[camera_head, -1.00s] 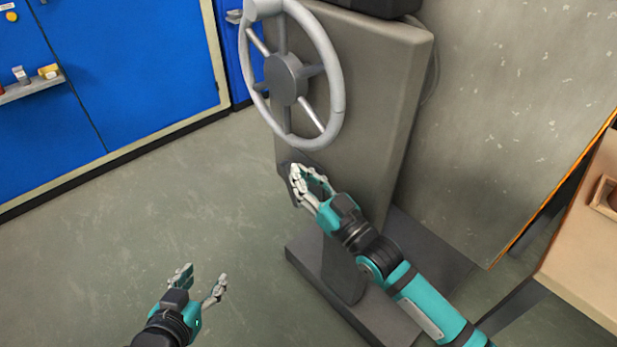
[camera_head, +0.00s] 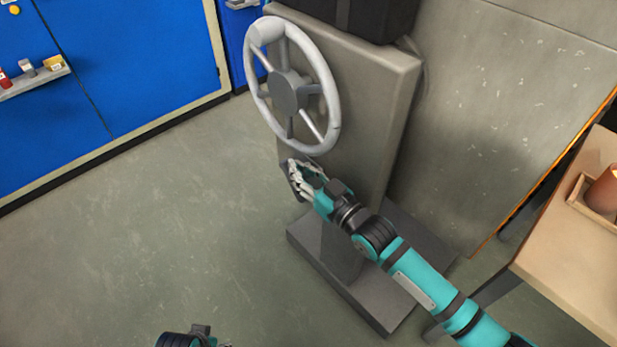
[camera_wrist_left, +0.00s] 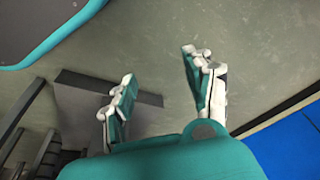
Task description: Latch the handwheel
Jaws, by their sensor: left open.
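The grey handwheel (camera_head: 333,108) is mounted on the front of a grey pedestal, with a dark hub (camera_head: 289,92), several spokes and a knob (camera_head: 266,30) at its upper rim. Below the wheel, a small dark part (camera_head: 287,181) shows on the pedestal, partly hidden by my right fingers; I cannot tell if it is the latch. My right gripper (camera_head: 299,178) is at this dark part, just below the rim; whether it grips it is unclear. My left gripper is mostly cut off at the bottom edge in the head view; the left wrist view shows its fingers (camera_wrist_left: 163,88) apart and empty.
The grey pedestal (camera_head: 375,95) stands on a dark base (camera_head: 375,300). Blue cabinets (camera_head: 140,60) with a small shelf are at the left. A table (camera_head: 575,255) with a tray and a brown cylinder is at the right. The floor at left is clear.

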